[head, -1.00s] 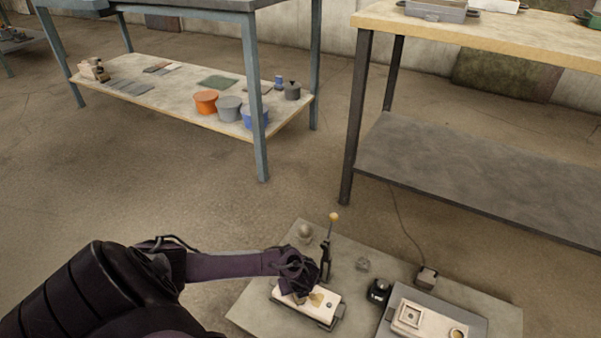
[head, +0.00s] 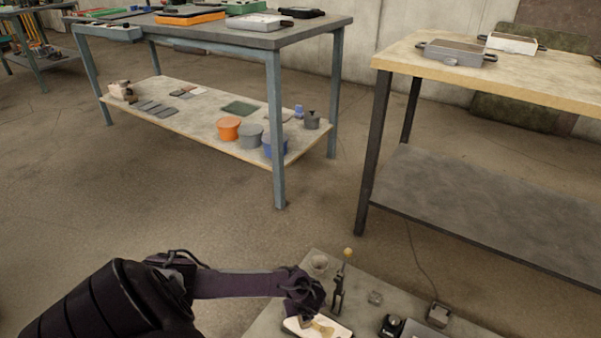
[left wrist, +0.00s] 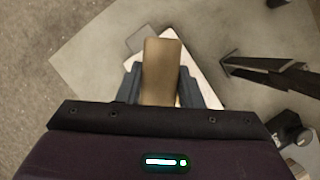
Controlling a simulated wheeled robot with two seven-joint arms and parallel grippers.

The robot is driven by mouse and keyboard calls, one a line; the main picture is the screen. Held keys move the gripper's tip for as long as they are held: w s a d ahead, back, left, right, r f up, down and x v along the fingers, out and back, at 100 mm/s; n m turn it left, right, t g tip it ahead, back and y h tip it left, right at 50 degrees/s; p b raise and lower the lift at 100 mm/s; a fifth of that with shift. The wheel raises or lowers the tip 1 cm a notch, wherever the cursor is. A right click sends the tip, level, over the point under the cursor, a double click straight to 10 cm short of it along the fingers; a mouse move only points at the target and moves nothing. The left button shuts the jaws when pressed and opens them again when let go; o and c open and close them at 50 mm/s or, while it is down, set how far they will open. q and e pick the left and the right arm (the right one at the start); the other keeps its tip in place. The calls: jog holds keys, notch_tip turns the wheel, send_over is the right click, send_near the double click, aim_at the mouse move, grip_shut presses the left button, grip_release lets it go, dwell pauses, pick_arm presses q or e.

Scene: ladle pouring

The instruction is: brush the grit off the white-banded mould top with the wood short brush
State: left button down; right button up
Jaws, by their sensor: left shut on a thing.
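My left gripper (head: 310,314) is over the low grey slab at the bottom of the head view. In the left wrist view its two fingers (left wrist: 160,88) are shut on the tan wood short brush (left wrist: 162,66). The brush's tan end (head: 325,329) shows just below the gripper in the head view. A pale mould with a white top (head: 294,327) lies under it, cut off by the frame's bottom edge. It also shows in the left wrist view (left wrist: 205,88), partly hidden by the brush. I cannot tell whether the bristles touch it, and no grit shows clearly. My right gripper is out of view.
A black upright tool with a yellow knob (head: 338,288) stands close right of the gripper. Tables stand behind.

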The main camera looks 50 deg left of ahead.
pick_arm(q)
jog(key=shift+w+d+r+p, duration=0.1)
jog(key=shift+r+p, duration=0.45)
jog(key=shift+r, duration=0.4)
jog(key=shift+f, duration=0.1)
jog(key=shift+d, duration=0.1)
jog(key=shift+w, duration=0.1)
notch_tip(320, 180, up, 3)
jog(key=p, duration=0.3)
